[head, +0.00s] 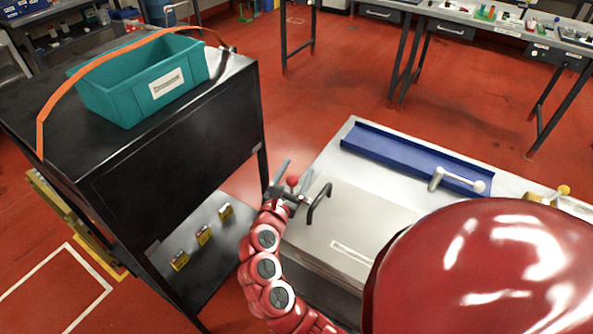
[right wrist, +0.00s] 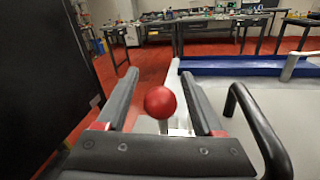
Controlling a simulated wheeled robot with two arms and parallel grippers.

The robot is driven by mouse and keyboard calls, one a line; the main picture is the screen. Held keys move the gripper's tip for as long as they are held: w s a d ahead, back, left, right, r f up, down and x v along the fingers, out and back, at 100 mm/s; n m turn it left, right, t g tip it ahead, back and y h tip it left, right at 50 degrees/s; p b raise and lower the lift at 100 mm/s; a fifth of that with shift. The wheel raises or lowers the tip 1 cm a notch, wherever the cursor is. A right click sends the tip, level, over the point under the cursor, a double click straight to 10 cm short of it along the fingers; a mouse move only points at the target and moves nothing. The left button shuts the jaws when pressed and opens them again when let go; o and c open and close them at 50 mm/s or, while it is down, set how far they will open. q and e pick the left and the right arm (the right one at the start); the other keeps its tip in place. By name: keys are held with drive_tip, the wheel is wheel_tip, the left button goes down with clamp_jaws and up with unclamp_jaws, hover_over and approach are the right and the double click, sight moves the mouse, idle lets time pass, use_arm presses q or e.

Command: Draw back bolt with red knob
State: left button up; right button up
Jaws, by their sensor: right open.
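The red knob (head: 292,181) is a small ball at the left edge of the white-grey cabinet. It shows clearly in the right wrist view (right wrist: 160,102), with pale metal below it; the bolt itself is mostly hidden. My right gripper (head: 294,175) is open at the knob, with one finger on each side of it (right wrist: 158,74). A gap shows between the knob and each finger, so the jaws are not closed on it. My left gripper is not in view.
A black bar handle (head: 321,202) stands on the lid right beside my right gripper. A black cabinet (head: 180,160) with a teal bin (head: 120,100) on top is close on the left. A blue channel (head: 400,156) and a pale crank handle (head: 437,178) lie farther back.

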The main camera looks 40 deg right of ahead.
clamp_jaws()
idle(0.4)
idle(1.1)
